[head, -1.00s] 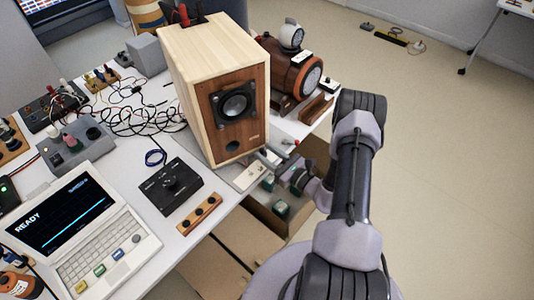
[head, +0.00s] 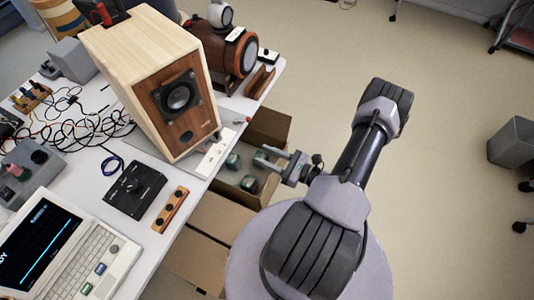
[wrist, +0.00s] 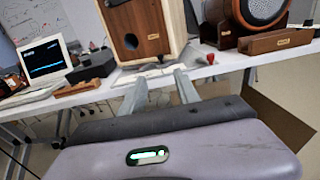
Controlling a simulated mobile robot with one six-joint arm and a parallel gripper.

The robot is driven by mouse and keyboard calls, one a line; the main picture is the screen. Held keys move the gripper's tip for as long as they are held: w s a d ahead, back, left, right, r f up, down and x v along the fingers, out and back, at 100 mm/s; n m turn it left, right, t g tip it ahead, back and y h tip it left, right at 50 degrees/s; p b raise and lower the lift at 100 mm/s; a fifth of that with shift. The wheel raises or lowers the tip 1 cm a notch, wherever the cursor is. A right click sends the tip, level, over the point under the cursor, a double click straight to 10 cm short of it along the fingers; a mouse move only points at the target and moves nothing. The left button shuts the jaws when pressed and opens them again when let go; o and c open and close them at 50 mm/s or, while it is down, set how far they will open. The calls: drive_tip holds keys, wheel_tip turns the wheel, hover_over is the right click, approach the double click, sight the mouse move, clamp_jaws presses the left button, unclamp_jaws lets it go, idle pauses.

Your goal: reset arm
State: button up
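My arm is folded over the floor to the right of the table in the head view. My gripper (head: 264,157) points left toward the table edge, above an open cardboard box. In the wrist view its two fingers (wrist: 160,84) stand apart with nothing between them. The wooden speaker (head: 160,80) stands upright on the table, left of my gripper and apart from it. It also shows in the wrist view (wrist: 146,28), beyond the fingers.
The open cardboard box (head: 268,127) holds small green items beside the table. A laptop (head: 85,255), a black control box (head: 135,187) and tangled cables (head: 85,125) lie on the table. A brown cylindrical machine (head: 232,52) stands behind the speaker.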

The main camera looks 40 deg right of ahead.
drive_tip(key=shift+s, duration=0.1)
idle(0.3)
drive_tip(key=w+a+r+n+g+y, duration=0.2)
drive_tip(key=a+r+n+g+y, duration=0.1)
drive_tip(key=a+r+n+g, duration=0.5)
drive_tip(key=w+a+r+n+g+y, duration=0.1)
drive_tip(key=a+r+n+g+y, duration=0.2)
drive_tip(key=a+r+n+g, duration=0.55)
drive_tip(key=s+a+r+n+t+h, duration=0.1)
drive_tip(key=s+a+r+n+h, duration=0.1)
drive_tip(key=r, duration=0.4)
drive_tip(key=s+a+r+n+t+h, duration=0.2)
drive_tip(key=s+a+r+n+h, duration=0.1)
drive_tip(key=s+r+n+h, duration=0.1)
drive_tip(key=s+a+r+n+t+h, duration=0.2)
drive_tip(key=r+n, duration=0.3)
drive_tip(key=r, duration=0.3)
drive_tip(key=shift+s+a+r+h, duration=0.25)
drive_tip(key=shift+s+r+h, duration=0.1)
drive_tip(key=shift+s+h, duration=0.45)
drive_tip(key=shift+n, duration=0.25)
